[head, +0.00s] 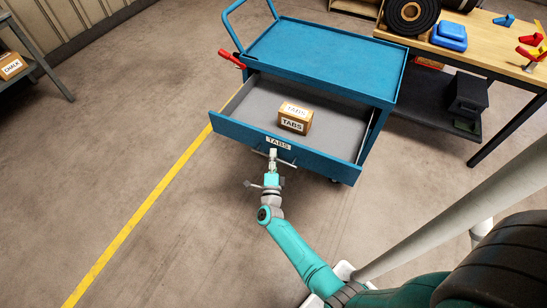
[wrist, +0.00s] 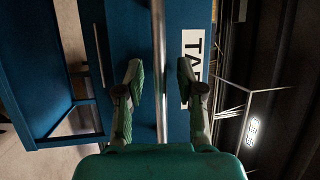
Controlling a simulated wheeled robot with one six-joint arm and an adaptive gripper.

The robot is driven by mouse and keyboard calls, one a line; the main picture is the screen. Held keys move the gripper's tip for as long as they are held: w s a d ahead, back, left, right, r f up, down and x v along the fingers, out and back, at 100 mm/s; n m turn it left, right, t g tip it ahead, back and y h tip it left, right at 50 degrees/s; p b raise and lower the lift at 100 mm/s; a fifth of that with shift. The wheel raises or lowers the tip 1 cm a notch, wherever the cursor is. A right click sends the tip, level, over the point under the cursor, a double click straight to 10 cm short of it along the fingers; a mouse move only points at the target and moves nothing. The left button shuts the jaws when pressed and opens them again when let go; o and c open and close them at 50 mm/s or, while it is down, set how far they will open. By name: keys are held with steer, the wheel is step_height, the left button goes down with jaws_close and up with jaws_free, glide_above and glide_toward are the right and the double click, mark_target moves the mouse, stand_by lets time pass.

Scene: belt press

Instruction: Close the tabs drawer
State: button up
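The tabs drawer (head: 235,130) is pulled well out of the blue cart, and its grey inside shows. Its front carries a white TABS label (head: 279,143) and a metal bar handle (head: 289,163). A brown TABS box (head: 295,119) sits in the drawer. My gripper (head: 272,156) is at the handle, in front of the drawer's middle. In the wrist view, my gripper (wrist: 160,78) is open, with a finger on each side of the handle bar (wrist: 159,45) and gaps between. The drawer front (wrist: 125,25) lies behind the bar.
The blue cart (head: 325,55) has a clear top and a red-gripped lever (head: 231,58) at its left. A wooden workbench (head: 480,45) with tools stands to the right. A shelf with a CHALK box (head: 12,67) is at far left. The floor left of the cart is clear.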

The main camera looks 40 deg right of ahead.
jaws_close()
